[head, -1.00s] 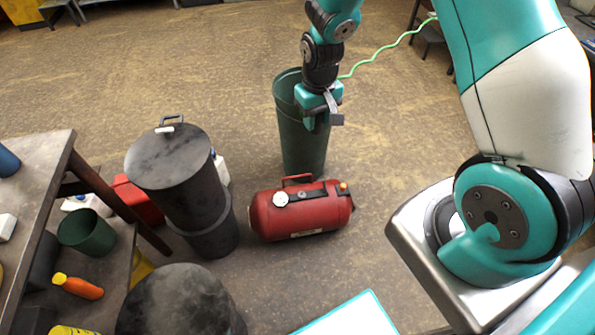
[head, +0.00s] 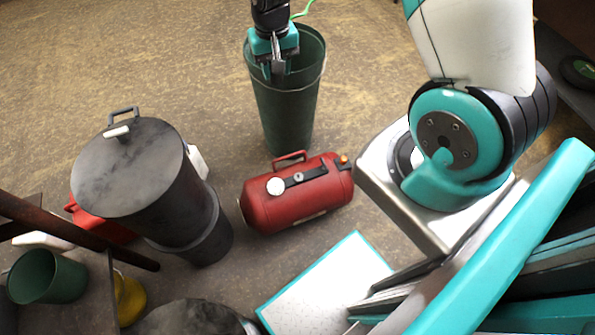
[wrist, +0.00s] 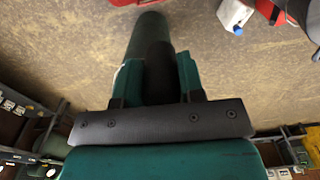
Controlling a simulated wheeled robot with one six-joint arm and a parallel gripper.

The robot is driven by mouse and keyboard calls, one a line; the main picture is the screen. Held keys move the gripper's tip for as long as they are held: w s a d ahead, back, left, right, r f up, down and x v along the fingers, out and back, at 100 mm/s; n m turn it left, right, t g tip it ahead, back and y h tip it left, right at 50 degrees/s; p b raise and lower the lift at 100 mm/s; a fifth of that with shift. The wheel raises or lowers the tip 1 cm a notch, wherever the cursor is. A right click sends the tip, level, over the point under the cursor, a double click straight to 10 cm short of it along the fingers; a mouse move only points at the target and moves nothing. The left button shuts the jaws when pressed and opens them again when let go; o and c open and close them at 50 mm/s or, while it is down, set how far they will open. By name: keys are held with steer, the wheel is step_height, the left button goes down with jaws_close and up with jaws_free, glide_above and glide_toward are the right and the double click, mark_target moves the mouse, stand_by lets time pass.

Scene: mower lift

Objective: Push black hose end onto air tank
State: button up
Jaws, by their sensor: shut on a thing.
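The air tank (head: 315,200) is a red cylinder lying on the floor in the head view. It has a top handle, a white gauge, a black strip and an orange fitting (head: 343,159) at its right end. My gripper (head: 277,70) is in front of the mouth of a tall green bin, up and left of the tank and apart from it. It is shut on a dark piece, seemingly the black hose end (wrist: 158,65), between the teal fingers in the wrist view. A green hose (head: 303,9) runs behind my wrist. The piece's tip is hard to make out.
The green bin (head: 285,105) stands just behind the tank. A white panel (head: 325,285) with a teal edge lies in front.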

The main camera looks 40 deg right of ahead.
steer(key=d+f+m+b, duration=0.3)
steer(key=f+m+b, duration=0.6)
steer(key=f+b, duration=1.65)
steer(key=m+b, duration=0.9)
steer(key=b, duration=2)
glide_above(299, 174)
step_height(299, 174, down, 24)
steer(key=shift+a+r, duration=0.1)
steer(key=shift+r, duration=0.15)
step_height(299, 174, down, 6)
steer(key=b, duration=0.5)
steer(key=shift+r, duration=0.2)
steer(key=shift+w+a+r+p, duration=0.1)
steer(key=shift+a+p, duration=0.2)
steer(key=shift+p, duration=0.45)
steer(key=shift+f+b, duration=0.3)
steer(key=shift+f, duration=0.35)
steer(key=o, duration=0.7)
